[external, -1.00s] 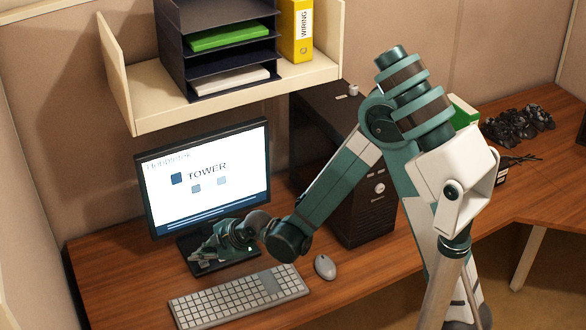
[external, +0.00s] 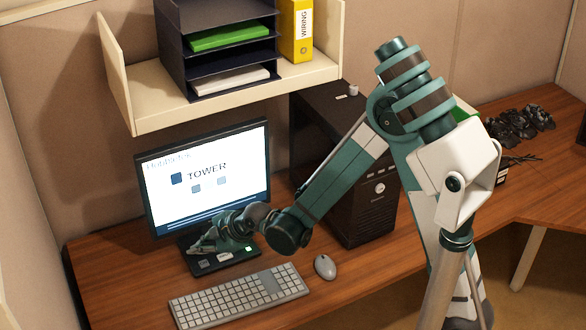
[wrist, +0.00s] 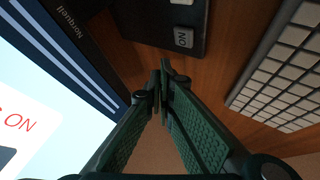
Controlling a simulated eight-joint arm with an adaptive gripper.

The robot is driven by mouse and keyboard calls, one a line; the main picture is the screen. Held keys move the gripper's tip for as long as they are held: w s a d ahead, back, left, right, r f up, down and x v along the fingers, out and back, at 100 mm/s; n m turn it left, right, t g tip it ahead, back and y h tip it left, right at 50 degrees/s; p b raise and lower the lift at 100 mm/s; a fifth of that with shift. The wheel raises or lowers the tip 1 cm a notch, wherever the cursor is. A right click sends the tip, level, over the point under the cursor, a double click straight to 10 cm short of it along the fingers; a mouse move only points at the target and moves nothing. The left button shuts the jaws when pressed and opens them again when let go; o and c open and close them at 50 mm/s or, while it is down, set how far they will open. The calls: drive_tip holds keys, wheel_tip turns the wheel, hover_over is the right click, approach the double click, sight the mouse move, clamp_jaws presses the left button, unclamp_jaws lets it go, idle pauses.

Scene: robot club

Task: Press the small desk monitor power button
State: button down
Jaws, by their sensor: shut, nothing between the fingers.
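The desk monitor (external: 225,160) stands at the back left with its screen lit, showing the word TOWER in the external view. Its black base (external: 196,271) carries small light buttons; one (external: 248,249) at the right looks pale green. In the wrist view the screen (wrist: 35,105) shows red ON lettering. The base (wrist: 150,22) is at the top there, with a pale button (wrist: 184,38) whose letters read as ON or NO. My gripper (external: 193,250) is shut and empty above the base's left part; its tips (wrist: 162,85) point between screen and keyboard, apart from the button in the picture.
A keyboard (external: 240,295) lies in front of the base, with a mouse (external: 325,267) at its right. A black tower computer (external: 370,215) stands right of the monitor, behind my arm. A shelf (external: 235,93) with trays and a yellow binder hangs above.

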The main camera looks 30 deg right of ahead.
drive_tip(key=shift+r+p, duration=0.65)
drive_tip(key=shift+r, duration=0.9)
drive_tip(key=s+d+r+m+h+b, duration=0.1)
drive_tip(key=s+d+r+m, duration=0.25)
drive_tip(key=d, duration=0.55)
drive_tip(key=s+d+r+m+h+b, duration=0.1)
drive_tip(key=s+d+r+m, duration=0.1)
drive_tip(key=d+r, duration=0.45)
drive_tip(key=s+d+r+m+h+b, duration=0.1)
drive_tip(key=s+d+r+m, duration=0.2)
drive_tip(key=d, duration=0.8)
drive_tip(key=s+d+m+h+b, duration=0.3)
drive_tip(key=s+d+m, duration=0.6)
drive_tip(key=s+d, duration=1)
drive_tip(key=shift+s+f+b, duration=0.4)
drive_tip(key=shift+s+b, duration=0.05)
drive_tip(key=shift+s, duration=0.35)
